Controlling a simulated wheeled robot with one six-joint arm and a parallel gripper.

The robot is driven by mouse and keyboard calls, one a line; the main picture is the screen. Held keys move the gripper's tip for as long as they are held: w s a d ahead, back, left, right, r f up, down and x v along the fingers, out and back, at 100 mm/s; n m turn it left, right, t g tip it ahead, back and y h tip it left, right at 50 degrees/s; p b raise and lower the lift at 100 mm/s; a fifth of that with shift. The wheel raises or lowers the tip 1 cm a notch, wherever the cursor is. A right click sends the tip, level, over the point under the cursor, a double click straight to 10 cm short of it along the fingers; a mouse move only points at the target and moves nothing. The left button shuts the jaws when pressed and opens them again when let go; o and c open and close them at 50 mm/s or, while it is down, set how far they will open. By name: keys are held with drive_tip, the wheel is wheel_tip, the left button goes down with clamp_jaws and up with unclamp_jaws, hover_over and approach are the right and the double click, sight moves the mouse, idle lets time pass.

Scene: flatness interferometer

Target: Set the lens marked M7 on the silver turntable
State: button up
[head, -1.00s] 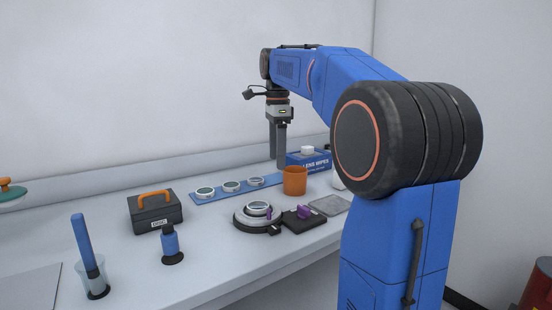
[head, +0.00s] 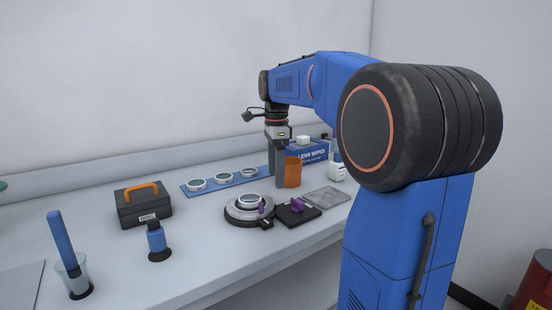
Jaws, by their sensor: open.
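Three lenses in pale rings, a left one (head: 197,184), a middle one (head: 223,178) and a right one (head: 249,173), lie in a row on a blue strip (head: 187,192). Their markings are too small to read, so I cannot tell which is M7. The silver turntable (head: 233,212) stands in front of the strip, with a ringed lens-like disc (head: 248,201) on top. My gripper (head: 278,183) is open, pointing down at the right end of the strip, right of the right lens and beside the orange cup. Nothing shows between its fingers.
An orange cup (head: 292,172) stands close right of my gripper. A black block with a purple knob (head: 298,205) adjoins the turntable. A grey pad (head: 327,197), lens wipes box (head: 307,152) and white bottle (head: 337,172) are at right. A black case (head: 143,208) stands left.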

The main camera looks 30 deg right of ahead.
wheel_tip(320, 180, down, 3)
drive_tip(key=shift+f, duration=0.15)
drive_tip(key=w, duration=0.1)
drive_tip(key=w+d, duration=0.1)
drive_tip(key=w, duration=0.1)
drive_tip(key=shift+w+f, duration=0.15)
drive_tip(key=shift+w, duration=0.1)
drive_tip(key=shift+w+d+f, duration=0.1)
drive_tip(key=shift+w+f, duration=0.1)
drive_tip(key=shift+f, duration=0.2)
wheel_tip(320, 180, up, 17)
drive_tip(key=a, duration=0.1)
drive_tip(key=shift+s, duration=0.2)
idle(0.4)
